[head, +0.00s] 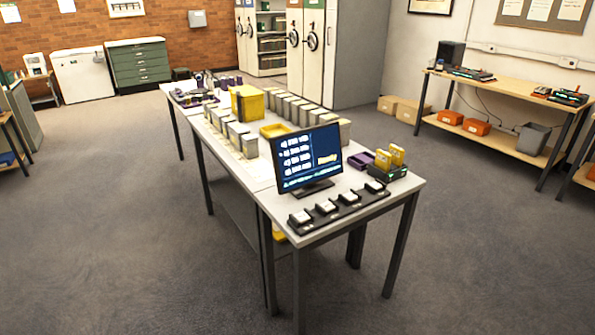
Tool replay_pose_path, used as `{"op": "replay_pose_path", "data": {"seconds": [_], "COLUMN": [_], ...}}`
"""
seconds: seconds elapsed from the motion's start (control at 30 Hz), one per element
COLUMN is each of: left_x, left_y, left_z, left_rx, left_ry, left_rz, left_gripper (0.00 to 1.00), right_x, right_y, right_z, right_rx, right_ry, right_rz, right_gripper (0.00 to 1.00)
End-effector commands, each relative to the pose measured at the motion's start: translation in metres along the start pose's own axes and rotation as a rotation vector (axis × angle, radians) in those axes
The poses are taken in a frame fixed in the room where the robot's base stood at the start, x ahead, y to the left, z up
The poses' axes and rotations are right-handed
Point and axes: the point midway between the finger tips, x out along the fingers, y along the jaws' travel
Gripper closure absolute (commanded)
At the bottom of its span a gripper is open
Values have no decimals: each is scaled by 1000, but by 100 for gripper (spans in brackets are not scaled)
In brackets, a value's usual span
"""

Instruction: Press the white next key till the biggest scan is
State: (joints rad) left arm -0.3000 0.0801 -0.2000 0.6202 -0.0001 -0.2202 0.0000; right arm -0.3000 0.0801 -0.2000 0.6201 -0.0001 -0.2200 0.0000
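In the head view a black key panel (341,211) lies along the front edge of the white table. It carries several white keys, among them the leftmost (300,217) and the rightmost (375,186); their markings are too small to read, so I cannot tell which is the next key. A monitor (307,158) stands behind the panel. Its dark blue screen shows several lines of text, too small to read surely, and a yellow word that looks like "Ready". Neither of my grippers is in view.
The long table (404,186) also bears rows of grey archival boxes (290,107), a yellow box (247,103), a yellow tray (274,130) and a dark rack with yellow items (388,165). A wooden bench (507,92) stands at right. The grey floor in front is clear.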

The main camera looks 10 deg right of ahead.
Motion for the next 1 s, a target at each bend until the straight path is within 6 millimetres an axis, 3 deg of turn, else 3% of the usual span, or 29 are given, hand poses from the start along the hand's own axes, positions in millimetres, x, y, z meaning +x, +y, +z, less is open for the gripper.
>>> {"op": "replay_pose_path", "data": {"seconds": [0.03, 0.27, 1.0], "left_x": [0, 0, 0], "left_y": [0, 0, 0], "left_z": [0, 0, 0], "left_rx": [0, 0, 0], "left_ry": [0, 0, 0], "left_rz": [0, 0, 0], "left_gripper": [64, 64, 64], "right_x": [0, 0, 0], "right_y": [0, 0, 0], "right_z": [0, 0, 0], "right_rx": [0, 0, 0], "right_ry": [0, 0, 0], "right_rz": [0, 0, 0], "right_gripper": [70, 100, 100]}}
